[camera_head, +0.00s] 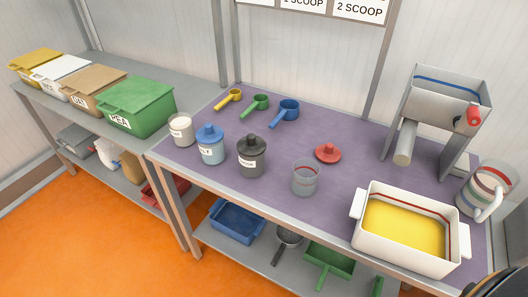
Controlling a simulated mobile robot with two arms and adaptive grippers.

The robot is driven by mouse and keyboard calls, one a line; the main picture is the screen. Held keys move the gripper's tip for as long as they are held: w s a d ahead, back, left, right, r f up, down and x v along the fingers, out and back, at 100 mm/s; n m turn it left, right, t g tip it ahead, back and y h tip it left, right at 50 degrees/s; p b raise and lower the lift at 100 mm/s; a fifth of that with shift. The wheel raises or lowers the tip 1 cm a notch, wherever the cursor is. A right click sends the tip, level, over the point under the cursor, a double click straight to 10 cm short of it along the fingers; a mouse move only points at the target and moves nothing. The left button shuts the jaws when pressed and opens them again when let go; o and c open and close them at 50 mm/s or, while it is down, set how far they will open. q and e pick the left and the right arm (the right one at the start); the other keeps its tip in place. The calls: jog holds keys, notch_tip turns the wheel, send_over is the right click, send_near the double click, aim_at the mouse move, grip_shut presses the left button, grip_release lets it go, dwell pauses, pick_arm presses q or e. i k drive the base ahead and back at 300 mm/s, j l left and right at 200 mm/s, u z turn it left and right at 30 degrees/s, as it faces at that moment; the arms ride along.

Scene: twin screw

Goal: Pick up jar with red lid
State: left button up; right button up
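A clear, open jar (305,179) stands upright on the purple table top (350,200), near its front edge. It looks empty or nearly so. A red lid with a knob (327,154) lies on the table behind the jar and to its right, apart from it. No jar has a red lid on it. Neither of my grippers is in view.
Left of the clear jar stand a black-lidded jar (252,157), a blue-lidded jar (210,146) and a white container (181,130). Scoops (285,113) lie behind. A white tub (400,250), a pitcher (487,192) and a metal machine (440,110) stand right.

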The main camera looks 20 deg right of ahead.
aim_at(180, 124)
jog(key=i+j+z, duration=0.15)
jog(key=j, duration=0.25)
jog(key=i+j+z, duration=0.15)
jog(key=j, duration=0.2)
jog(key=i+j+z, duration=0.15)
jog(key=j, duration=0.3)
jog(key=j+z, duration=0.15)
jog(key=j, duration=0.25)
jog(key=i, duration=0.05)
